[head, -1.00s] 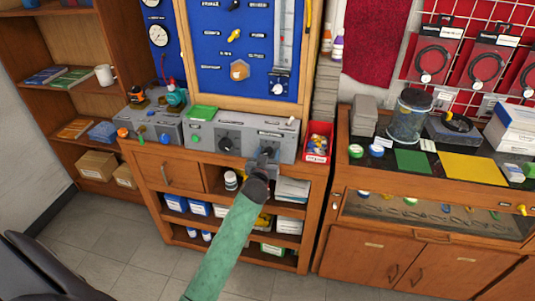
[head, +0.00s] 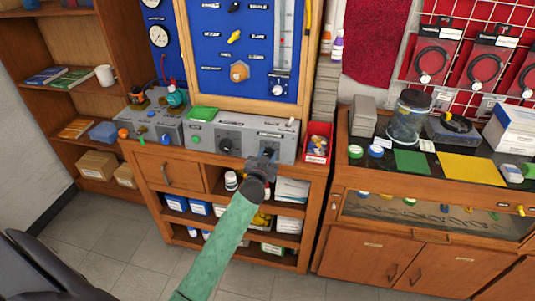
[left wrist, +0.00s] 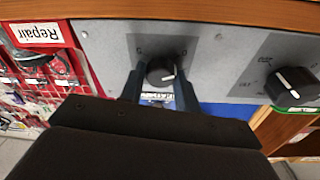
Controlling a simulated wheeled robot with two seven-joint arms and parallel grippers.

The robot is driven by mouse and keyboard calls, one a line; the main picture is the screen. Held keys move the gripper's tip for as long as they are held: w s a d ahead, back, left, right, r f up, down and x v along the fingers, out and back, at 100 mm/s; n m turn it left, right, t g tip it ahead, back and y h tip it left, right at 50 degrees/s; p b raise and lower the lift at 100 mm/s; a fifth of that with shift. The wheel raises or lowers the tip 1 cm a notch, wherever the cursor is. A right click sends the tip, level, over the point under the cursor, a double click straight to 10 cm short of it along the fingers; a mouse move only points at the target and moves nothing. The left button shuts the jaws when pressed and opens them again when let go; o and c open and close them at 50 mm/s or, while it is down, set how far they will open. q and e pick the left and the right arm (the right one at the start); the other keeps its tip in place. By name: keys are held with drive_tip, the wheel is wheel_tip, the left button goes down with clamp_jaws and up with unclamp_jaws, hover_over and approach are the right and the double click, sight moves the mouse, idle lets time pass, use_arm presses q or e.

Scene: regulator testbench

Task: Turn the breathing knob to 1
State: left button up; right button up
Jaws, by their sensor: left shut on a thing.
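The grey control panel (head: 215,125) stands on the wooden bench and carries two black knobs. My left gripper (head: 266,156) is at the right-hand knob, with its arm reaching up from below. In the left wrist view its two fingers (left wrist: 159,88) are on either side of this black knob (left wrist: 161,72), shut on it. A white pointer line shows on the knob's face. The small label by it is too blurred to read. The other black knob (left wrist: 293,86) is free; it also shows in the head view (head: 226,145).
A red bin (head: 318,142) stands just right of the panel, and a green item (head: 203,114) lies on its top. A grey unit with valves (head: 150,125) is to the left. Shelves with bottles and boxes are below. The floor in front is clear.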

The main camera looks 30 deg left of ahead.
use_arm(q)
drive_tip(key=m+h+p, duration=0.1)
drive_tip(key=m+p, duration=0.1)
drive_tip(key=m, duration=0.4)
drive_tip(key=shift+r, duration=0.1)
drive_tip(key=shift+m+h+p, duration=0.5)
drive_tip(key=shift+m+p, duration=0.3)
drive_tip(key=shift+m, duration=0.5)
use_arm(e)
wheel_tip(320, 180, down, 8)
drive_tip(key=s+d, duration=0.2)
drive_tip(key=s, duration=0.1)
drive_tip(key=shift+d+t, duration=0.4)
drive_tip(key=shift+d, duration=0.1)
use_arm(q)
drive_tip(key=o, duration=1)
drive_tip(key=shift+s, duration=0.1)
use_arm(e)
drive_tip(key=shift+f, duration=0.1)
